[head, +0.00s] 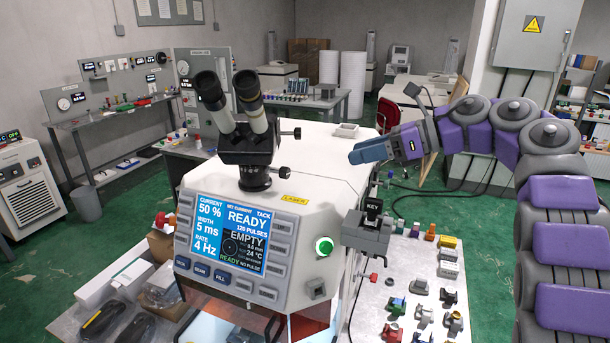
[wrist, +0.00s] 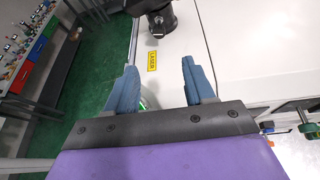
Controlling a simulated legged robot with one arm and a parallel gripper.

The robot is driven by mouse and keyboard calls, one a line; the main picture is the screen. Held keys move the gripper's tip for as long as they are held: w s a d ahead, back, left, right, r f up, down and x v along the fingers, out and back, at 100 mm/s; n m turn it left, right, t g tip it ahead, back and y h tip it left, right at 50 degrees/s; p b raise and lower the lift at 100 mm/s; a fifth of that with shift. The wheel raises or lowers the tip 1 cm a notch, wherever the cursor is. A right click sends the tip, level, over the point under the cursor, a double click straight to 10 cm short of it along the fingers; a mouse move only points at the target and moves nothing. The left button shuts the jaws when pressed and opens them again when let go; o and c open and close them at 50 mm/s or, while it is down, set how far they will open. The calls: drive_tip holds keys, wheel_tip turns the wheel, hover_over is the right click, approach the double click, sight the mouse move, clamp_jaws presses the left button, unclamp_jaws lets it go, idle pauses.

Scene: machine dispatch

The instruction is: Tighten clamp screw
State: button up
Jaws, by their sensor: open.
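A white laser machine (head: 330,160) carries a black binocular microscope (head: 249,140) on a short post. Two small black side knobs show in the head view, an upper knob (head: 297,133) and a lower knob (head: 284,172); I cannot tell for certain which is the clamp screw. My gripper (head: 354,154) is above the machine's right side, right of the knobs and apart from them. In the wrist view my gripper (wrist: 158,66) is open and empty, with its blue fingers spread. Beyond them are the yellow LASER label (wrist: 152,61) and the black microscope base (wrist: 154,16).
The front panel (head: 230,240) has a lit screen and buttons. A green button (head: 324,246) and a black KEY box (head: 368,230) are at its right. A white bench (head: 376,291) with several small parts is at the right. Open air lies between my gripper and the microscope.

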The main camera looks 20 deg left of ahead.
sight(289, 171)
drive_tip(key=b+x, duration=0.2)
drive_tip(key=x, duration=1.4)
drive_tip(key=shift+a+f, duration=0.15)
drive_tip(key=shift+a, duration=0.05)
drive_tip(key=shift+c, duration=0.4)
clamp_jaws()
